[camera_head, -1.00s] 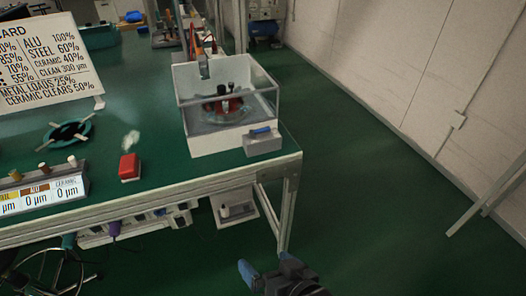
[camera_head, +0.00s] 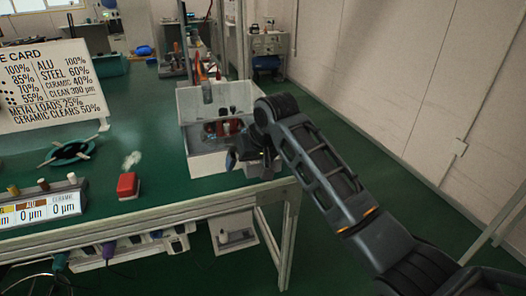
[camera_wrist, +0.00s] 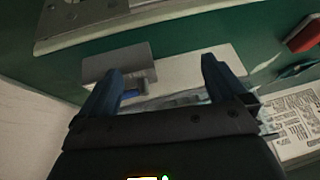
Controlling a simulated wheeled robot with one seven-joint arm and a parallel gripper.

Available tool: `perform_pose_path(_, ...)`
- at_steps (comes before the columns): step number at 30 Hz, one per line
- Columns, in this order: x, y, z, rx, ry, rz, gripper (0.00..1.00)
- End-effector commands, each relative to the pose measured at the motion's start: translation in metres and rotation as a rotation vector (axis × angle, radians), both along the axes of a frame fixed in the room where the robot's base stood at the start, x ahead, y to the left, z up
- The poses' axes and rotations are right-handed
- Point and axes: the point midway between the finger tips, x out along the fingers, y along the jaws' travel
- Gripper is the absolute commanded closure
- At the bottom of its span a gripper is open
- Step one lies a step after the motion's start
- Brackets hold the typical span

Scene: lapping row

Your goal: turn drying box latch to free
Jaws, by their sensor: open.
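The drying box (camera_head: 205,160) is a clear-walled box with a white base, standing at the right end of the green bench. Red and dark items show inside it. My gripper (camera_head: 238,157) is at the box's front right corner, covering the latch in the head view. In the wrist view, my gripper (camera_wrist: 162,75) is open, its two blue-grey fingers apart. The blue latch handle (camera_wrist: 138,91) shows beside the left finger, below a grey block (camera_wrist: 118,62), and is partly hidden. I cannot tell whether a finger touches it.
A red block (camera_head: 128,186) and a dark green ring holder (camera_head: 68,152) stand left of the box on the bench (camera_head: 150,110). A display with several pegs (camera_head: 42,208) stands at the front left. The floor right of the bench is clear.

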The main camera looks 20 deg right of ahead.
Motion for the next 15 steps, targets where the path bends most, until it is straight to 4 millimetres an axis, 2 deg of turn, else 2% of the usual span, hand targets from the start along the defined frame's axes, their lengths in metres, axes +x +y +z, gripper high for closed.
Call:
perform_pose_path(1,0.011,-0.012,0.016,-0.030,0.013,-0.009,0.01)
perform_pose_path(3,0.019,-0.025,0.033,-0.064,0.041,-0.020,0.01)
perform_pose_path(7,0.028,-0.043,0.058,-0.112,0.081,-0.043,0.01)
perform_pose_path(11,0.031,-0.053,0.070,-0.134,0.103,-0.054,0.01)
perform_pose_path(15,0.034,-0.055,0.065,-0.139,0.108,-0.057,0.01)
